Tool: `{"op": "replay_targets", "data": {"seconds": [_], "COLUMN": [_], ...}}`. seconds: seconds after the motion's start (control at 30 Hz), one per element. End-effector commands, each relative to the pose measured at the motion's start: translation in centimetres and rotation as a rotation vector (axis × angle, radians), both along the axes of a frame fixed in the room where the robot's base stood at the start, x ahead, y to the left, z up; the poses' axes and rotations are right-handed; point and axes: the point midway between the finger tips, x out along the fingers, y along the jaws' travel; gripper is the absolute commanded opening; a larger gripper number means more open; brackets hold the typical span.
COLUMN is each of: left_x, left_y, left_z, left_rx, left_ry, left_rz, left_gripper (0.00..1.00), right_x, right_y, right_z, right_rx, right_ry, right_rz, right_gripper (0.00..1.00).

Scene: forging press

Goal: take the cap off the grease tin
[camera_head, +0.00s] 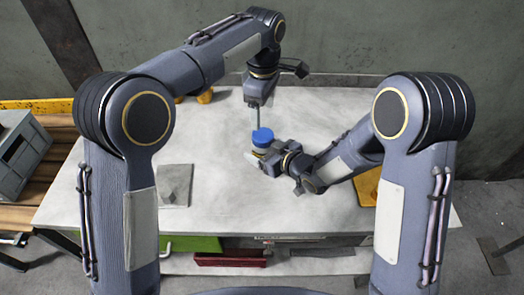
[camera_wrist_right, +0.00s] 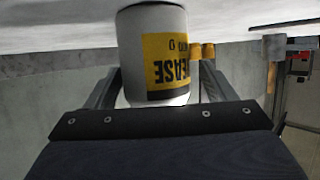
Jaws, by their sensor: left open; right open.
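The grease tin stands on the pale table near its middle, with its blue cap (camera_head: 262,137) on top. In the right wrist view the tin (camera_wrist_right: 160,50) appears upside down, white with a yellow label, and its cap is out of sight. My right gripper (camera_head: 260,158) is open low at the tin, with a finger on either side of its body. My left gripper (camera_head: 257,124) is open and points down just above the blue cap. Whether its fingertips touch the cap I cannot tell.
A grey flat piece (camera_head: 175,186) lies on the table (camera_head: 225,200) left of the tin. A yellow thing (camera_head: 368,187) sits at the right, partly behind my right arm. Small yellow objects (camera_head: 205,97) stand at the back. A grey crate (camera_head: 22,150) is left of the table.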

Motion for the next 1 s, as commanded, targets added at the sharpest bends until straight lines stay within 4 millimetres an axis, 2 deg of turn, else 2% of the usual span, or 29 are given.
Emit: {"op": "replay_targets", "data": {"seconds": [0.17,0.43,1.0], "left_x": [-0.01,-0.01,-0.01], "left_y": [-0.01,-0.01,0.00], "left_z": [0.02,0.02,0.02], "left_rx": [0.000,0.000,0.000], "left_ry": [0.000,0.000,0.000], "left_rz": [-0.001,-0.001,-0.012], "left_gripper": [0.72,0.72,0.72], "right_x": [0.88,0.97,0.90], "right_y": [0.73,0.80,0.83], "right_z": [-0.47,-0.53,-0.54], "right_rx": [0.000,0.000,0.000], "right_ry": [0.000,0.001,0.001], "right_rz": [-0.001,-0.001,0.000], "right_gripper": [0.78,0.78,0.04]}}
